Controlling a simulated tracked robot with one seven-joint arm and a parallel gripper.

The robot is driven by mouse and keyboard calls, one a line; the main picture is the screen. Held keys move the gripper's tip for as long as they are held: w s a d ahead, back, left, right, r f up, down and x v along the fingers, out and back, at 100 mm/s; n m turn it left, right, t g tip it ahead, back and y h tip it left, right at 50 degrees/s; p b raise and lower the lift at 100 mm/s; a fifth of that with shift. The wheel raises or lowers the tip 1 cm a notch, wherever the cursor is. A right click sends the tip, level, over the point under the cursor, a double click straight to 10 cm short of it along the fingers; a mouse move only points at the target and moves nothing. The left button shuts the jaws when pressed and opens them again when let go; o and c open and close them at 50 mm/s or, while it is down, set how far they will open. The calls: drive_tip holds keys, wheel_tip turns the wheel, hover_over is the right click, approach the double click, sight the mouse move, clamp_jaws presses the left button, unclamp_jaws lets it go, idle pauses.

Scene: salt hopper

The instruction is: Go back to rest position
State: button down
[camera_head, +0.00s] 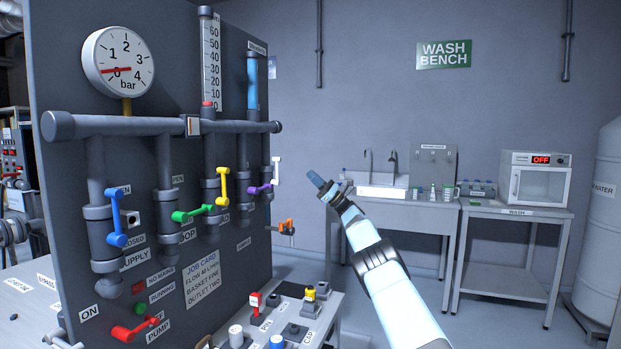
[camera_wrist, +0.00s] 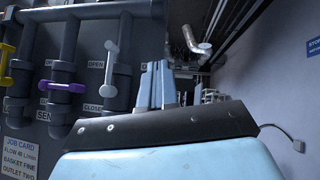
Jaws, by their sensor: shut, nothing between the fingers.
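My gripper (camera_head: 316,180) is raised in the middle of the head view, to the right of the valve panel (camera_head: 250,235) and apart from it. Its blue fingers are together with nothing between them. In the wrist view the fingers (camera_wrist: 157,82) point away from the camera, with the panel's pipes to their left. My arm reaches up from the lower right of the head view.
The panel carries a blue lever (camera_head: 116,220), a green lever (camera_head: 192,213), a yellow lever (camera_head: 224,187), a white lever (camera_head: 276,170) and a gauge (camera_head: 118,62). A small table (camera_head: 335,305) holds several parts below. The wash bench (camera_head: 400,215) stands behind.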

drive_tip(key=w+d+r+m+t+h, duration=0.1)
drive_tip(key=d+r+m+t+h, duration=1.45)
drive_tip(key=r+m+t, duration=0.55)
drive_tip(key=s+d+r+m+g+h, duration=0.35)
drive_tip(key=s+d+m+h, duration=0.85)
drive_tip(key=m, duration=0.7)
drive_tip(key=s+f+m+g, duration=0.4)
drive_tip(key=s, duration=0.6)
drive_tip(key=s+f+m+g, duration=0.3)
drive_tip(key=s+f+m, duration=0.1)
drive_tip(key=s, duration=0.7)
drive_tip(key=s+a+f+m+g, duration=0.2)
drive_tip(key=s+f, duration=0.6)
drive_tip(key=s, duration=0.5)
drive_tip(key=s+a+f+m+g, duration=0.3)
drive_tip(key=s+f, duration=0.5)
drive_tip(key=s, duration=0.6)
drive_tip(key=s+a+f+m+g+y, duration=0.1)
drive_tip(key=s+a+f+g, duration=0.3)
drive_tip(key=s+f, duration=0.4)
drive_tip(key=s+m, duration=0.1)
drive_tip(key=s, duration=0.4)
drive_tip(key=shift+s+a+m, duration=0.3)
